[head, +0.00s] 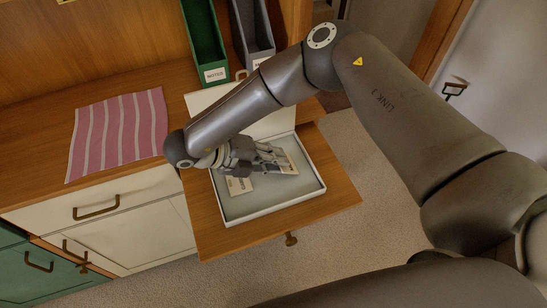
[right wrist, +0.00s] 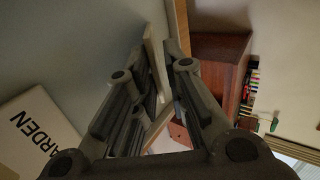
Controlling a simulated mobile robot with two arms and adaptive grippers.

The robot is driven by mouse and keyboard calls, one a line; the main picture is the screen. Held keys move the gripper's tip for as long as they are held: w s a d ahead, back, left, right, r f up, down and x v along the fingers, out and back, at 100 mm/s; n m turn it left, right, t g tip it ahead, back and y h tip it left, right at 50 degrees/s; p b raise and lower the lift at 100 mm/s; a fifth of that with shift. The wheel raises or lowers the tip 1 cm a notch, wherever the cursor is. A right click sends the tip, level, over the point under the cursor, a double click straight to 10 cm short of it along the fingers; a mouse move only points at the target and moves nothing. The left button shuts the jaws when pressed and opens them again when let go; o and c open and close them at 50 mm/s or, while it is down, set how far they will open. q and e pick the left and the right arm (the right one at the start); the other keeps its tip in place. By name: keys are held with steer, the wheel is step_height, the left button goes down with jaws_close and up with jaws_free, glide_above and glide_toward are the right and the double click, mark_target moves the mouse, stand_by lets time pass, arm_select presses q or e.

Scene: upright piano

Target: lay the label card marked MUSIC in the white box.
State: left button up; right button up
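The white box (head: 272,212) lies on a wooden pull-out board, its lid (head: 207,100) open at the back. A pale label card reading GARDEN (right wrist: 37,132) lies in the box; it also shows in the head view (head: 238,186). My right gripper (head: 278,158) is over the inside of the box, low down. In the right wrist view its fingers (right wrist: 160,62) are closed around a thin pale card (right wrist: 154,52), seen nearly edge-on. That card also shows in the head view (head: 288,166), but I cannot read its lettering. My left gripper is out of view.
A green holder (head: 204,40) with a label and a grey holder (head: 252,30) stand behind the box. A pink striped cloth (head: 117,133) lies on the wooden top at left. White drawers (head: 120,215) are below. Carpeted floor is clear at right.

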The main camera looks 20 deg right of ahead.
steer(key=shift+o, duration=1.2)
steer(key=v, duration=1.2)
steer(key=shift+f, duration=0.1)
